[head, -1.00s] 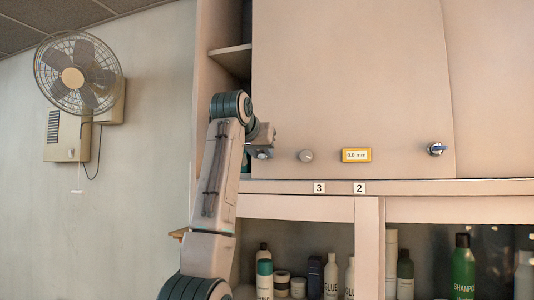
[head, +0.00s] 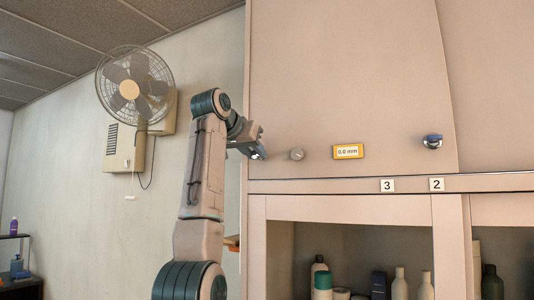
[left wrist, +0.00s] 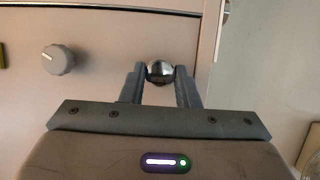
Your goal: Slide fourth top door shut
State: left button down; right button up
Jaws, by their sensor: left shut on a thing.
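The beige top sliding door (head: 350,75) fills the upper right of the head view, and its left edge is at the cabinet's left side with no opening visible there. My left gripper (head: 257,152) is at the door's lower left corner. In the left wrist view my left gripper (left wrist: 160,82) is shut on a shiny round knob (left wrist: 160,70), with one finger on each side. The knob is mostly hidden by the gripper in the head view. My right gripper is in neither view.
The door carries a grey dial (head: 297,154), a yellow "0.0 mm" display (head: 348,152) and a blue-handled lock (head: 433,141). Below the rail (head: 330,184), an open lower compartment holds several bottles. A fan (head: 134,88) hangs on the left wall.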

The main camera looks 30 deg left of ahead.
pick_arm(q)
jog(key=shift+d, duration=0.15)
jog(key=c, duration=1.4)
grip_release()
jog(key=shift+d, duration=0.1)
jog(key=o, duration=0.3)
jog(key=shift+d, duration=0.2)
jog(key=b+v, duration=0.4)
jog(key=v, duration=0.6)
jog(key=shift+s+r+b, duration=0.25)
jog(key=shift+s+b, duration=0.1)
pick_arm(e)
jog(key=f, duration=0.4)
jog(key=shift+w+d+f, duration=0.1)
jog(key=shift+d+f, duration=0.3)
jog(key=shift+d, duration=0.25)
